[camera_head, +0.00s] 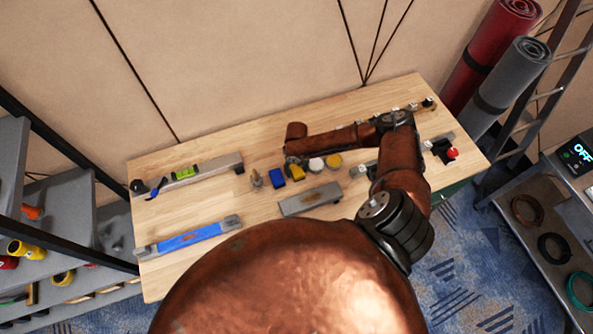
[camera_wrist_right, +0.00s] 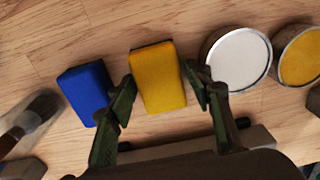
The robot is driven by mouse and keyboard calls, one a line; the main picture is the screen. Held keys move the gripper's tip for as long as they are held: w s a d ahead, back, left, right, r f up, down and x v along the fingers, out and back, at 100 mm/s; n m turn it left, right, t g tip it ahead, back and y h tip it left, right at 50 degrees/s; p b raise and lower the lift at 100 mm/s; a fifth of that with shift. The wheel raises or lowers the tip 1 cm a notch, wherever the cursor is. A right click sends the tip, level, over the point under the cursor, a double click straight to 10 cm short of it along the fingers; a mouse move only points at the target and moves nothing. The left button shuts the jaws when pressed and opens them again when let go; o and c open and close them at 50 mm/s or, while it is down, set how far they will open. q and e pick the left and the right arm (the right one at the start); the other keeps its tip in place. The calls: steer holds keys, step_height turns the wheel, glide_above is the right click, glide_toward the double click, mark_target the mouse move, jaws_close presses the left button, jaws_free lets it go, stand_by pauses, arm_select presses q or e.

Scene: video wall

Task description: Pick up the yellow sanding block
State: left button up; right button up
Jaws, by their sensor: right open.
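The yellow sanding block (camera_wrist_right: 158,77) lies on the wooden table (camera_wrist_right: 110,35) in the right wrist view. In the head view the yellow block (camera_head: 297,172) is partly hidden by my right arm. My right gripper (camera_wrist_right: 165,92) is open, with one finger on each side of the block's near part. The left finger sits in the gap between the yellow block and a blue block (camera_wrist_right: 86,92). The right finger is between the yellow block and a white-topped tin (camera_wrist_right: 238,59). I cannot tell whether the fingers touch the block. My left gripper is not in view.
A yellow-topped tin (camera_wrist_right: 301,58) stands beside the white one. A brush (camera_wrist_right: 30,118) lies left of the blue block. A grey bar (camera_head: 310,199) lies on the near side. A green-vial level (camera_head: 187,173) and a blue level (camera_head: 187,238) lie at the left.

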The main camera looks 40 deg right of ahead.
steer(key=shift+f, duration=0.1)
steer(key=c, duration=0.9)
steer(key=shift+r, duration=0.55)
steer(key=s+a+r+b, duration=0.2)
steer(key=s+a+r, duration=0.6)
steer(key=a+r, duration=0.3)
steer(key=shift+s+r+b, duration=0.3)
steer(key=shift+r+b, duration=0.05)
steer(key=shift+r, duration=0.1)
